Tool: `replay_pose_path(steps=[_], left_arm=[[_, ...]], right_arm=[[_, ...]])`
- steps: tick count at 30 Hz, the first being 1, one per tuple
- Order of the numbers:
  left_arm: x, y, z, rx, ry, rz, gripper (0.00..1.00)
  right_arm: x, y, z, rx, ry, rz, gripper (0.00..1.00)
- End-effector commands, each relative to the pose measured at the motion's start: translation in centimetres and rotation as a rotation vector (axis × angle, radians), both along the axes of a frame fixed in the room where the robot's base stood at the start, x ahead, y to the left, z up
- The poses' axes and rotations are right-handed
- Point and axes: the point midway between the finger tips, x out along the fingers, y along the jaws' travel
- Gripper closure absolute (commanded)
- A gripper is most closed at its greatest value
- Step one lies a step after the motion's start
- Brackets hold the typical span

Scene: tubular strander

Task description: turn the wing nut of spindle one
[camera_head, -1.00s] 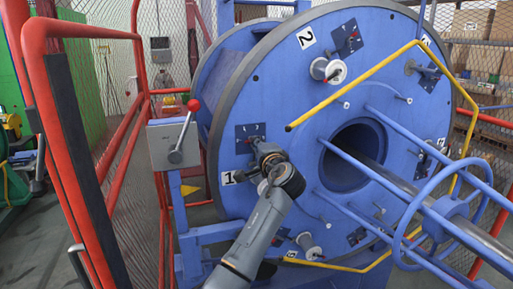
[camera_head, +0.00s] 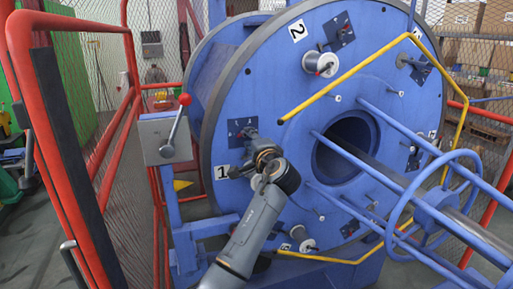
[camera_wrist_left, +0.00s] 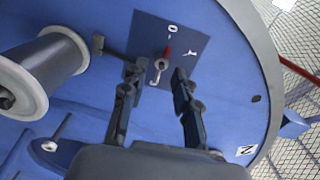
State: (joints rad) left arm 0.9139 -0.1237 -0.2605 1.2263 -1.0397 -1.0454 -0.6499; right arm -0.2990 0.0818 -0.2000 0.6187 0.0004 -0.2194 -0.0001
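The big blue disc (camera_head: 285,110) carries a white label "1" (camera_head: 221,172) at its left edge. Beside that label is a dark blue plate (camera_head: 240,128). My left gripper (camera_head: 256,146) is close in front of this plate, and my wrist hides part of that area. In the left wrist view, a small metal fitting with a red tip (camera_wrist_left: 166,54), apparently the wing nut, stands on the marked plate (camera_wrist_left: 187,36). The fingers of my left gripper (camera_wrist_left: 158,72) are apart, one on each side of the fitting. I cannot tell whether they touch it. My right gripper is not in view.
A grey box with a red-knobbed lever (camera_head: 176,125) stands left of the disc. A red guard frame (camera_head: 75,115) is at the left. A yellow rail (camera_head: 350,72) and blue bars (camera_head: 395,130) stand out before the disc. A white-flanged spool (camera_wrist_left: 40,75) is beside the plate.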

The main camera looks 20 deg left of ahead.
Motion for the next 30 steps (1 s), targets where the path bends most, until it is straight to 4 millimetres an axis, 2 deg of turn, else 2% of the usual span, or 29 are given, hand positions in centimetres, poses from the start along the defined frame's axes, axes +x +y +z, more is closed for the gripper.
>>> replay_pose_path(steps=[9,15,21,30], left_arm=[[-5.5,-3.8,-0.1,-0.004,0.0,-0.004,0.7],[-8.1,-5.5,-0.1,-0.002,0.002,-0.003,0.7],[-9.0,-6.1,-0.1,-0.002,0.002,-0.001,0.7],[-9.0,-6.0,-0.4,-0.007,0.005,-0.001,0.7]], right_arm=[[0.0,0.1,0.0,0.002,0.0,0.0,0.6],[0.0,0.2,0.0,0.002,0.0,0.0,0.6],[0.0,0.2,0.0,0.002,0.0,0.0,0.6],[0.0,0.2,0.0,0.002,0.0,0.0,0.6]])
